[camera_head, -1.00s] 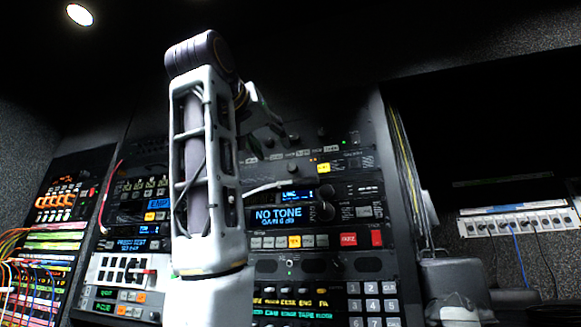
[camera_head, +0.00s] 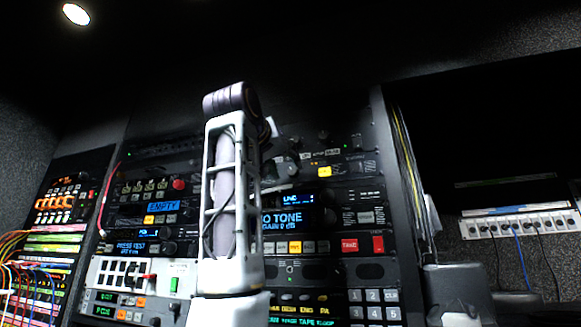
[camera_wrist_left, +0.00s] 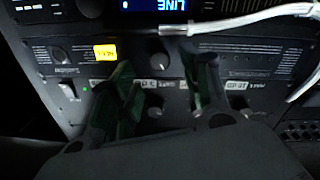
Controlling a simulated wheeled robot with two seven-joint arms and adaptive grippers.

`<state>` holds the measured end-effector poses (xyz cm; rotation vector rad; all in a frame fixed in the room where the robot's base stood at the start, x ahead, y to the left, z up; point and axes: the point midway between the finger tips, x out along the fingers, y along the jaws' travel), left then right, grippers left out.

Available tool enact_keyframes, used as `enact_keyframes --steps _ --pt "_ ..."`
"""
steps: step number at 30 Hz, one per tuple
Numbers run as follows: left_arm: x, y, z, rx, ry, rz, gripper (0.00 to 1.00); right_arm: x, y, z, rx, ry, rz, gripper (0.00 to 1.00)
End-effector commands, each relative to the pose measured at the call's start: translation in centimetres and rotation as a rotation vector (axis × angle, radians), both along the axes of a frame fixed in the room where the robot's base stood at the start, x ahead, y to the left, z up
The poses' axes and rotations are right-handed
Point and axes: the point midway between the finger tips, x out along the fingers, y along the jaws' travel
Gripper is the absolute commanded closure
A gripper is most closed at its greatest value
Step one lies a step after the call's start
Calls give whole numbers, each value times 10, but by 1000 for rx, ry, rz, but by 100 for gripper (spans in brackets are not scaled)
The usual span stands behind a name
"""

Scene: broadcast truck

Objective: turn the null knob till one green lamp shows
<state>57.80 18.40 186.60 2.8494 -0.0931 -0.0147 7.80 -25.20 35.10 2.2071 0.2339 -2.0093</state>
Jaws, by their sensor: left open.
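A dark rack unit with small knobs and an amber button (camera_head: 324,171) is behind my left arm in the head view. In the left wrist view, which is upside down, the same panel shows the amber button (camera_wrist_left: 105,52) and a dark round knob (camera_wrist_left: 160,50). My left gripper (camera_wrist_left: 165,68) is open, its two dark green fingers on either side of that knob's line, with nothing visibly held. I cannot tell whether they touch the panel. The labels are too blurred to tell which knob is the null knob. A tiny green light (camera_wrist_left: 85,88) shows beside a switch. My right gripper is out of view.
A blue display (camera_head: 285,220) reading "NO TONE" and lit buttons are below, partly behind my arm. Yellow cables (camera_head: 405,150) hang at the rack's right edge.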

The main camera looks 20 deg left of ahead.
Motion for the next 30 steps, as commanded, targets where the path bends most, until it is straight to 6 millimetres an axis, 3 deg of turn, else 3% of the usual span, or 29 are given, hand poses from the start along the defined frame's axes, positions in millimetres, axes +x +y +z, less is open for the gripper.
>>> enact_keyframes --steps 12,25,30 --pt "46 -3 1 0 0 0 53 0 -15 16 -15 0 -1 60" --pt "53 -4 0 0 0 0 53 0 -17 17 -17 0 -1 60" --pt "53 -4 0 0 0 0 72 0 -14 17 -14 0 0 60"
